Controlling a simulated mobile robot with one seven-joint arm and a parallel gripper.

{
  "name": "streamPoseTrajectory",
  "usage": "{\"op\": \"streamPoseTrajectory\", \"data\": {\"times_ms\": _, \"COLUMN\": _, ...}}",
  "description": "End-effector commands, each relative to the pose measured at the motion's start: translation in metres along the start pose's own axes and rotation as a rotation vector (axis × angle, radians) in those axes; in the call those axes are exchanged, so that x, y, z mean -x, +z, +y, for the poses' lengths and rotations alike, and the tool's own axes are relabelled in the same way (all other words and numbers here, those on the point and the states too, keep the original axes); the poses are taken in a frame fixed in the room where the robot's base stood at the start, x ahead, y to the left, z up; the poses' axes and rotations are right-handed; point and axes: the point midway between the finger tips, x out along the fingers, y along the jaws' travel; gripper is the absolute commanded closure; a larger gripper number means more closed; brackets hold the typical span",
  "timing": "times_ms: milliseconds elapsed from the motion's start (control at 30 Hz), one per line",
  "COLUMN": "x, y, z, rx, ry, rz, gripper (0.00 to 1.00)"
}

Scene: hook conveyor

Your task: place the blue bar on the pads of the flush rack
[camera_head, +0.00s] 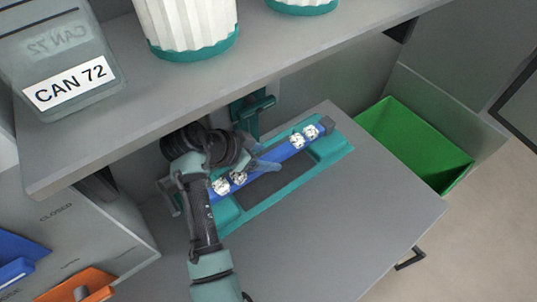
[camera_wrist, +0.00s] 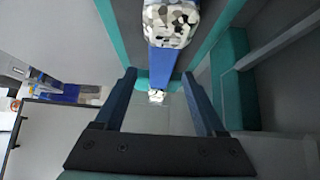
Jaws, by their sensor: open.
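The blue bar (camera_head: 281,152) carries several speckled silver-white blocks and a dark end piece. It lies diagonally along the far side of the teal rack (camera_head: 335,152), which has a dark recess along its middle. I cannot tell whether the bar rests on the pads, which I cannot make out. My gripper (camera_head: 262,165) is over the bar's middle and hides part of it. In the wrist view my gripper (camera_wrist: 158,74) is open, its two fingers apart on either side of the bar's line. The blue bar (camera_wrist: 161,62) shows beyond the fingertips, not clamped.
A grey shelf (camera_head: 270,55) overhangs behind, with a bin marked CAN 72 (camera_head: 60,65) and a ribbed white pot (camera_head: 187,25). A teal bracket (camera_head: 250,112) stands behind the rack. A green bin (camera_head: 415,145) is at right. The grey top in front (camera_head: 330,220) is clear.

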Motion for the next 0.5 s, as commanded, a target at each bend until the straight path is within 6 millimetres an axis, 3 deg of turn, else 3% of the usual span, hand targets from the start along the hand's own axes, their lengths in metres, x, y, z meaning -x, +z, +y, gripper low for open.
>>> {"op": "streamPoseTrajectory", "data": {"times_ms": 300, "x": 0.069, "y": 0.001, "z": -0.001, "rx": 0.001, "ry": -0.004, "rz": 0.0, "gripper": 0.28}}
{"op": "streamPoseTrajectory", "data": {"times_ms": 500, "x": 0.091, "y": 0.001, "z": 0.0, "rx": 0.001, "ry": -0.001, "rz": 0.0, "gripper": 0.28}}
